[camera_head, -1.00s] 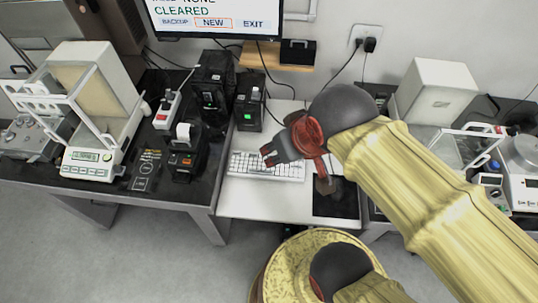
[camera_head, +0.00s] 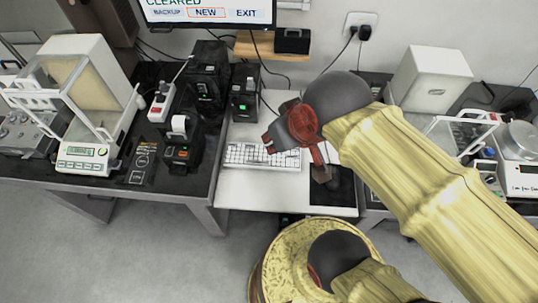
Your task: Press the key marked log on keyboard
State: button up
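A white keyboard (camera_head: 246,156) lies on the white middle desk, below the screen. Its key legends are too small to read, so I cannot tell which key is marked log. My gripper (camera_head: 268,147) is over the right half of the keyboard and hides some of its keys. I cannot tell whether the fingertips touch the keys or are above them. The fingers are small and dark here, and whether they are apart is unclear. The screen (camera_head: 205,14) shows "CLEARED" and the words BACKUP, NEW and EXIT, with a red box around NEW.
A balance (camera_head: 85,160) and a small printer (camera_head: 182,150) stand on the left dark table. Black boxes (camera_head: 244,100) stand behind the keyboard. A dark mat (camera_head: 333,192) lies right of it, partly behind my arm. A white box (camera_head: 428,78) stands at the right.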

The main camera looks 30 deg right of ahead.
grip_shut()
dwell(1.3)
